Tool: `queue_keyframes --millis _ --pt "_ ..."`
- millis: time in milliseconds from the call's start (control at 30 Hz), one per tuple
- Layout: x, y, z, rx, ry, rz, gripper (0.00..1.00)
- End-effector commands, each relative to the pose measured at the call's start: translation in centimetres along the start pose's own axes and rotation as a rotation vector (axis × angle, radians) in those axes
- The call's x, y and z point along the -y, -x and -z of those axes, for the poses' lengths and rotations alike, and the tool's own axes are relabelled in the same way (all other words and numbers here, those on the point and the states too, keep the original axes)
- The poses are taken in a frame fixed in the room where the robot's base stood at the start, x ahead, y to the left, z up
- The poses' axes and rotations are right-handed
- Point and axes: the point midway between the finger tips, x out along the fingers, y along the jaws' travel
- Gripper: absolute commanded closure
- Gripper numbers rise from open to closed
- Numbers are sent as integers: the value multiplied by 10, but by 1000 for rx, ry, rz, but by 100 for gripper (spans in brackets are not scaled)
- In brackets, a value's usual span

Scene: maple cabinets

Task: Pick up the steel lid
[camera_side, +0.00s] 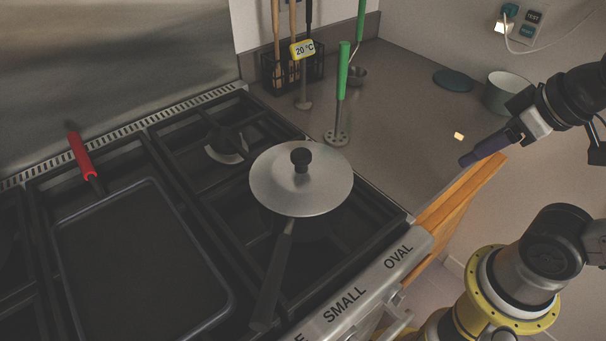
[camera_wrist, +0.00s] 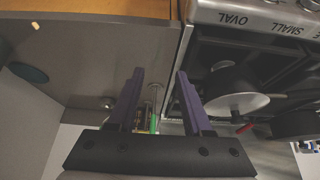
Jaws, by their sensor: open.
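The steel lid (camera_side: 270,183) is a round grey disc with a black knob (camera_side: 301,159). It sits on a pan with a long black handle (camera_side: 275,270), on the stove's right front burner. The pan's body is mostly hidden under the lid. In the wrist view the lid (camera_wrist: 237,106) shows to the right of my gripper. My gripper (camera_side: 466,160) has purple fingers and is at the right in the side view, above the counter's front edge and apart from the lid. In the wrist view my gripper (camera_wrist: 160,73) is open, with nothing held between its fingers.
A green-handled masher (camera_side: 342,85) stands upright behind the lid. A utensil rack (camera_side: 292,72) and a yellow thermometer (camera_side: 303,50) are at the back. A red-handled pan (camera_side: 140,260) lies left. The counter between lid and gripper looks mostly clear.

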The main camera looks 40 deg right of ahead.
Motion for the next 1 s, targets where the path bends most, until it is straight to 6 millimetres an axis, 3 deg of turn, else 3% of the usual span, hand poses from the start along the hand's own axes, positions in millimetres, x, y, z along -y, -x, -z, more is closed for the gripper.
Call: queue_keyframes --millis 33,167,467,600,767,1000 --pt "0 0 0 0 0 0 48" --pt "0 0 0 0 0 0 25" --pt "0 0 0 0 6 0 24" --pt "1 6 -3 29 88 5 24" --pt "8 38 33 47 245 33 24" --pt "42 72 111 124 562 136 24"
